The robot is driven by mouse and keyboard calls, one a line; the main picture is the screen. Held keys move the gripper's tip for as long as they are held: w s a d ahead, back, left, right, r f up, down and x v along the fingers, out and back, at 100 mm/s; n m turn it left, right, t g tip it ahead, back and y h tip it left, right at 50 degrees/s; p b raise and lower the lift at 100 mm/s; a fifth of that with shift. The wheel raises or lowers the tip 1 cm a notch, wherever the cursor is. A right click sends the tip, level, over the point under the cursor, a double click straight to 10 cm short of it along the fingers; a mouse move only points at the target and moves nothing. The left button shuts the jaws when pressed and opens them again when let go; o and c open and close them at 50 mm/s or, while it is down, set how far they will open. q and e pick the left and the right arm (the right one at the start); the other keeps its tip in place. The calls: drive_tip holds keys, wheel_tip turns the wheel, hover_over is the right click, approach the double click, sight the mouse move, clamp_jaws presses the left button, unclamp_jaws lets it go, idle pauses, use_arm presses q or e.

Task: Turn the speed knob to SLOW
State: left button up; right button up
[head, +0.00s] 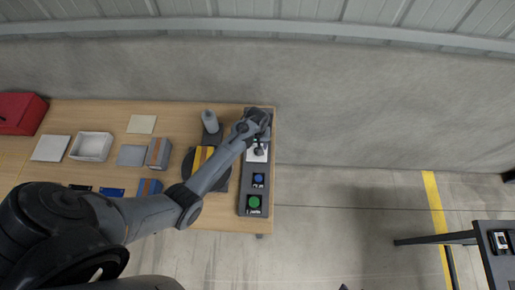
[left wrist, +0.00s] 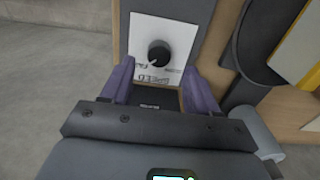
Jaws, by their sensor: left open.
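The speed knob (left wrist: 158,54) is a round black knob on a white label plate (left wrist: 180,35). A pale mark on it points to the plate's lower left in the left wrist view. The lettering there looks inverted and I cannot read all of it. My left gripper (left wrist: 160,86) is open, its two purple fingers apart, with the knob just beyond the gap between their tips. In the head view my left gripper (head: 259,149) is over the white plate and hides the knob. My right gripper is not in view.
The dark control panel (head: 245,190) stands at the table's right edge, with a blue button (head: 258,179) and a green button (head: 254,202). Boxes and trays lie farther left. Open floor is to the right.

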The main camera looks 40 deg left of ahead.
use_arm(q)
drive_tip(key=shift+f, duration=2.2)
drive_tip(key=shift+c, duration=0.2)
drive_tip(key=c, duration=1)
